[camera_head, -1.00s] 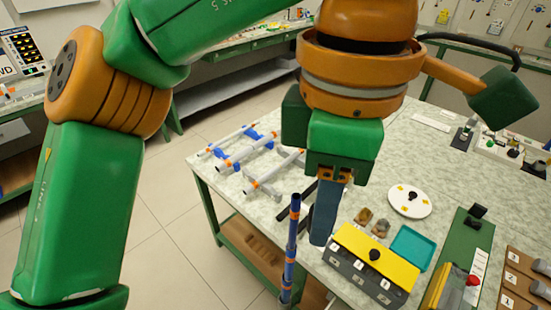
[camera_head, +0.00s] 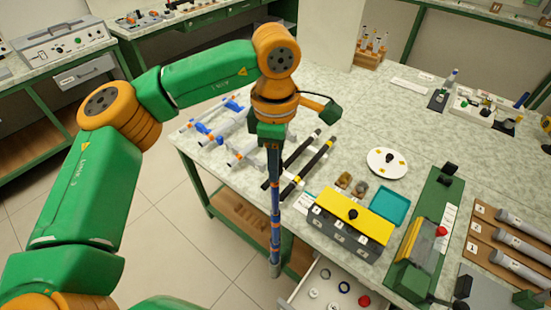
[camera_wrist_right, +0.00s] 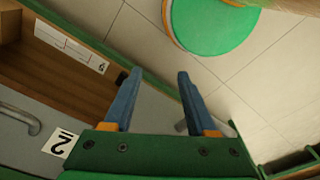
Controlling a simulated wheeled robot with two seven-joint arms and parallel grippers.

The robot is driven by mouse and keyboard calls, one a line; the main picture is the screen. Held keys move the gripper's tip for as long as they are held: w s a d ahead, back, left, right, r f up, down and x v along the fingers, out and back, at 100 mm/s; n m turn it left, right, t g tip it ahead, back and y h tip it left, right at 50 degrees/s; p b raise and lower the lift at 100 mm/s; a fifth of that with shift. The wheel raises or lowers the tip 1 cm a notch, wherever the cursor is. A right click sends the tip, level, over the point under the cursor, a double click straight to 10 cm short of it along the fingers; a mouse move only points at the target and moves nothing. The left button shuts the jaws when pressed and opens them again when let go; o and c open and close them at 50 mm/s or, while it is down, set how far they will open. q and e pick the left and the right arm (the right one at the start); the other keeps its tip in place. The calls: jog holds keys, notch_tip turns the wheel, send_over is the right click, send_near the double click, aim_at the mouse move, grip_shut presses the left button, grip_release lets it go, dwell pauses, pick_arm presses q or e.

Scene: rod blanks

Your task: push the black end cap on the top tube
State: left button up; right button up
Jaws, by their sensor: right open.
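Several grey tubes lie in a brown numbered rack at the right of the head view; the top tube (camera_head: 524,228) is the farthest. I cannot make out a black end cap on it. My left gripper (camera_head: 274,168) points down over the table's left edge, far from the rack.
An open drawer (camera_head: 322,294) holds small rings and a red piece. Black rods (camera_head: 305,165), a yellow-topped box (camera_head: 352,213), a teal tray (camera_head: 390,206) and a green fixture (camera_head: 432,225) crowd the table.

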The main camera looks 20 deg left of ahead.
pick_arm(q)
jog(key=o, duration=0.4)
jog(key=shift+o, duration=0.2)
jog(key=shift+s, duration=0.1)
jog(key=shift+r, duration=0.5)
notch_tip(320, 180, up, 6)
jog(key=shift+r, duration=0.2)
notch_tip(320, 180, up, 5)
jog(key=shift+f+p, duration=0.1)
jog(key=shift+p, duration=0.65)
